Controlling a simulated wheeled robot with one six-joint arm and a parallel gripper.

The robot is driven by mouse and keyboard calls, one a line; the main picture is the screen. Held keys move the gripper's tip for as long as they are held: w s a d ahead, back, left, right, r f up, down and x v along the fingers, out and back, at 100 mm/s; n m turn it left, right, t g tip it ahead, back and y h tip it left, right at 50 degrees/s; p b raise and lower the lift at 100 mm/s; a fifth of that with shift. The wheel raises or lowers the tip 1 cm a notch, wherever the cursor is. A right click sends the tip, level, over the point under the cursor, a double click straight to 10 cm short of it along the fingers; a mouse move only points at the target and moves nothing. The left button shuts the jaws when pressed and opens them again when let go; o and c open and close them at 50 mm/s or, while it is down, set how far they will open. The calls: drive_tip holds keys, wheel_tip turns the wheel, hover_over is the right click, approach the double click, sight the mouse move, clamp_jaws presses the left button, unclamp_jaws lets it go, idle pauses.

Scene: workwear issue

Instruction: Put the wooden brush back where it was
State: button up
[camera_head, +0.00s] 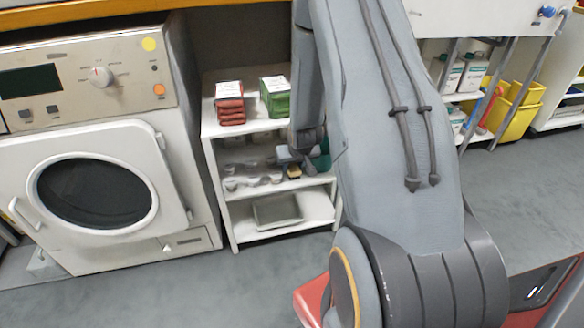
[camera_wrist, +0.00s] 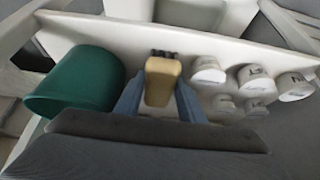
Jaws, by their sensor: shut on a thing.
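The wooden brush (camera_wrist: 161,82) is between the fingers of my gripper (camera_wrist: 160,100) in the wrist view, with its tan wooden body toward the camera and dark bristles at its far end. My gripper is shut on it. In the head view my gripper (camera_head: 290,158) is at the middle shelf of the white shelf unit (camera_head: 226,192), and a small tan part of the brush (camera_head: 294,171) shows there. My arm hides the right side of the shelf unit. I cannot tell whether the brush touches the shelf.
A green cup or bucket (camera_wrist: 75,80) is close left of my gripper. Red folded cloths (camera_head: 229,104) and a green stack (camera_head: 274,100) are on the top shelf. A grey tray (camera_head: 277,211) is on the bottom shelf. A washing machine (camera_head: 100,150) stands left.

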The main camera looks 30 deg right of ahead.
sight(292, 165)
drive_tip(key=o, duration=0.6)
drive_tip(key=shift+f, duration=0.1)
drive_tip(key=shift+o, duration=0.2)
drive_tip(key=shift+s+r, duration=0.15)
drive_tip(key=shift+r, duration=0.3)
drive_tip(key=p+v, duration=0.2)
drive_tip(key=v, duration=0.3)
drive_tip(key=s+a+p, duration=0.2)
drive_tip(key=s+a, duration=0.1)
drive_tip(key=s, duration=0.8)
drive_tip(key=shift+a+f, duration=0.15)
drive_tip(key=shift+f, duration=0.1)
drive_tip(key=shift+s, duration=0.1)
